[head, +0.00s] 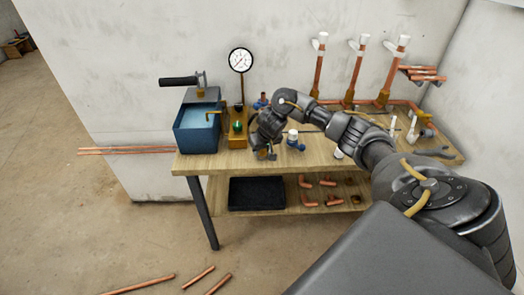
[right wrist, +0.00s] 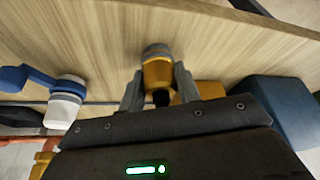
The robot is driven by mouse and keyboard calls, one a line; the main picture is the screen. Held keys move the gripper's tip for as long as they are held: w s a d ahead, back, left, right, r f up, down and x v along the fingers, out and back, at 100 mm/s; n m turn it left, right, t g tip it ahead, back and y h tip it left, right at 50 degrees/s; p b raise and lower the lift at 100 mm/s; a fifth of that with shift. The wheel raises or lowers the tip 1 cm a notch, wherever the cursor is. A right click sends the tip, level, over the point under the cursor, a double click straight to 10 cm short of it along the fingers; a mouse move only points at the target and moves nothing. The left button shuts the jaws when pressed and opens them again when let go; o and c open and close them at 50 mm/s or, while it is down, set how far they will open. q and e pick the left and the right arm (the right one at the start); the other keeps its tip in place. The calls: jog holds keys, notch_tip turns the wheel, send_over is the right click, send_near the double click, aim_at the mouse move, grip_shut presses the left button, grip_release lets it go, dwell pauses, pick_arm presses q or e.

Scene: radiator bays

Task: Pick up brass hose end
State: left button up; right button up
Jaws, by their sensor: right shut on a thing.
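The brass hose end (right wrist: 157,72) is a short golden cylinder with a greyish end, between the two fingers of my right gripper (right wrist: 158,88) in the right wrist view. The fingers are shut on it from both sides. In the head view my right gripper (head: 265,151) is over the front part of the wooden workbench (head: 225,163), right of the yellow block, and largely hides the hose end. Whether the hose end touches the bench top is not clear. My left gripper is not in view.
A blue water tank (head: 196,138) and a yellow block (head: 237,141) with a pressure gauge (head: 240,61) stand left of the gripper. A blue-handled valve (head: 295,142) stands close on the right. Copper risers (head: 356,72) line the wall. The lower shelf holds a black tray (head: 257,193) and copper fittings.

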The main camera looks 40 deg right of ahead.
jog(key=shift+r, duration=0.1)
jog(key=shift+r, duration=0.5)
notch_tip(320, 180, up, 3)
jog(key=shift+a+f+p, duration=0.1)
jog(key=shift+p, duration=0.25)
jog(key=s+a+r+p, duration=0.9)
jog(key=s, duration=0.1)
jog(key=shift+s+p, duration=0.3)
jog(key=shift+p, duration=0.1)
jog(key=shift+r, duration=0.1)
notch_tip(320, 180, up, 5)
jog(key=p, duration=0.6)
jog(key=shift+p, duration=0.35)
